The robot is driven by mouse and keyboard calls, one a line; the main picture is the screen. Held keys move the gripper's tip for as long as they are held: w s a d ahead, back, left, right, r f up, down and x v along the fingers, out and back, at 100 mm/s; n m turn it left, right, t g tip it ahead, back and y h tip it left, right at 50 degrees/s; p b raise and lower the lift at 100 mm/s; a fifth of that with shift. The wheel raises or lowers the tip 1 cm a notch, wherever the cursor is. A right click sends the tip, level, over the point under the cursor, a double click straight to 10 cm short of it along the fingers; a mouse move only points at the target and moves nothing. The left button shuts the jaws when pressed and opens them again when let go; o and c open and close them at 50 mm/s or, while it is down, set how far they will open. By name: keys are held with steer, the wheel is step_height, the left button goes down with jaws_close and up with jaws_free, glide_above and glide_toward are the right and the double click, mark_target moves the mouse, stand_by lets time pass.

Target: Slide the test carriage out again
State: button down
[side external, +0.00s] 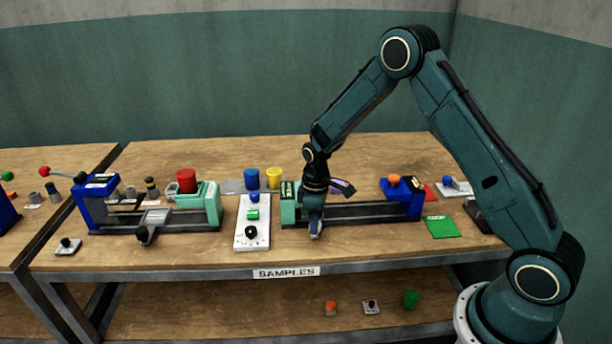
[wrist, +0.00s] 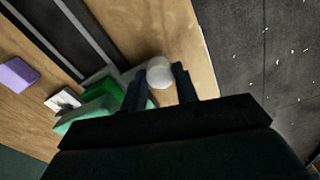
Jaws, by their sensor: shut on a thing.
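The right-hand press has dark rails (side external: 365,212), a mint-green end block (side external: 288,203) on the left and a blue end block (side external: 402,203) on the right. My gripper (side external: 316,232) is down at the front of these rails, near the mint-green end. In the wrist view, its two dark fingers (wrist: 160,86) are closed around a pale round knob (wrist: 159,71), which appears to be the carriage's handle. The rails also show in the wrist view (wrist: 62,38). My wrist and gripper hide most of the carriage, and I cannot tell what sits on it.
A second press (side external: 150,216) stands at the left with a red cylinder (side external: 186,180) on it. A white control panel (side external: 252,236) with a black knob stands left of my gripper. A purple piece (wrist: 18,73) lies behind the rails. The bench front is mostly clear.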

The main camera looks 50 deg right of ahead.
steer(key=s+d, duration=0.8)
steer(key=shift+s+d, duration=0.1)
steer(key=c, duration=1.1)
jaws_free()
steer(key=shift+o, duration=0.2)
steer(key=shift+r, duration=0.1)
step_height(320, 180, up, 14)
